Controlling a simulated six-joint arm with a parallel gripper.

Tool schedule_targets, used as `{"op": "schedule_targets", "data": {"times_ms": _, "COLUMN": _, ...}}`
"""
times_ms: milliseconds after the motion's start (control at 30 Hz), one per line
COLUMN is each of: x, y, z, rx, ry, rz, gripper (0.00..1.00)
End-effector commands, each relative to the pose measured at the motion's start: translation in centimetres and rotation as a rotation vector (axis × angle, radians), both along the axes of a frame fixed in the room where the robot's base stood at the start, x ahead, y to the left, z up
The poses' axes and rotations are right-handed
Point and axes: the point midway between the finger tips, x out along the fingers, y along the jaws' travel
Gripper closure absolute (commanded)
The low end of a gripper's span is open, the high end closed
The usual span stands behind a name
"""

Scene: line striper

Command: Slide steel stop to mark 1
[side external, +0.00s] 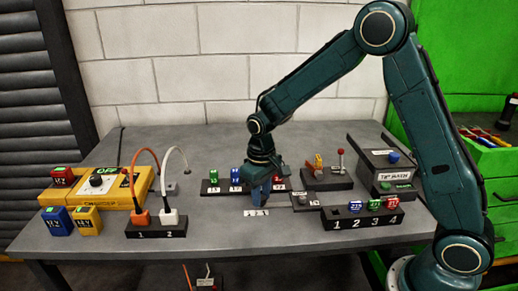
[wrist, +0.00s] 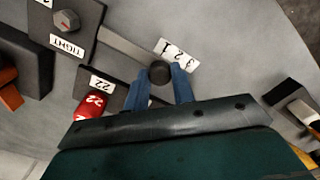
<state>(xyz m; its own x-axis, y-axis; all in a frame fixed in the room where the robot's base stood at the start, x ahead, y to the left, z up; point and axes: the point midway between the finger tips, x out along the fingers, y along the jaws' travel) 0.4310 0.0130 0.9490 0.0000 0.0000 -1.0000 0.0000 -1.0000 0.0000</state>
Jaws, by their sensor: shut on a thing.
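The steel stop shows in the wrist view as a dark round knob (wrist: 159,72) at the end of a flat grey bar (wrist: 128,46). The bar runs out from a dark block (wrist: 75,25) marked TIGHT. My gripper (wrist: 161,70) has its two blue fingers shut around the knob, one on each side. A white scale label (wrist: 177,54) with numbers 1 to 3 lies just beyond the knob; I cannot tell which mark it lines up with. In the side view, my gripper (side external: 257,202) is low over the table behind the scale label (side external: 256,212), and hides the knob.
A rack of coloured blocks (side external: 212,190) stands behind my gripper. The red 22 block (wrist: 91,105) is close by in the wrist view. A numbered tray (side external: 340,222) stands to the right, and a yellow OFF box (side external: 120,190) to the left.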

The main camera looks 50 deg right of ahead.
Motion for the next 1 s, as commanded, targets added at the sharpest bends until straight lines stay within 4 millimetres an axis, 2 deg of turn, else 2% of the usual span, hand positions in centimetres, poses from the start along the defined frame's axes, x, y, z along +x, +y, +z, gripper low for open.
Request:
{"op": "schedule_targets", "data": {"times_ms": 300, "x": -1.6, "y": -1.7, "z": 0.1, "rx": 0.000, "ry": 0.000, "rz": -0.002, "gripper": 1.00}}
{"op": "schedule_targets", "data": {"times_ms": 567, "x": -1.9, "y": -1.9, "z": 0.1, "rx": -0.004, "ry": 0.005, "rz": -0.004, "gripper": 1.00}}
{"op": "schedule_targets", "data": {"times_ms": 600, "x": -1.9, "y": -1.9, "z": 0.1, "rx": -0.004, "ry": 0.006, "rz": -0.005, "gripper": 0.73}}
{"op": "schedule_targets", "data": {"times_ms": 700, "x": -1.9, "y": -1.9, "z": 0.0, "rx": -0.004, "ry": 0.005, "rz": -0.005, "gripper": 0.54}}
{"op": "schedule_targets", "data": {"times_ms": 1000, "x": -1.7, "y": -1.8, "z": 0.1, "rx": -0.001, "ry": 0.001, "rz": -0.001, "gripper": 0.53}}
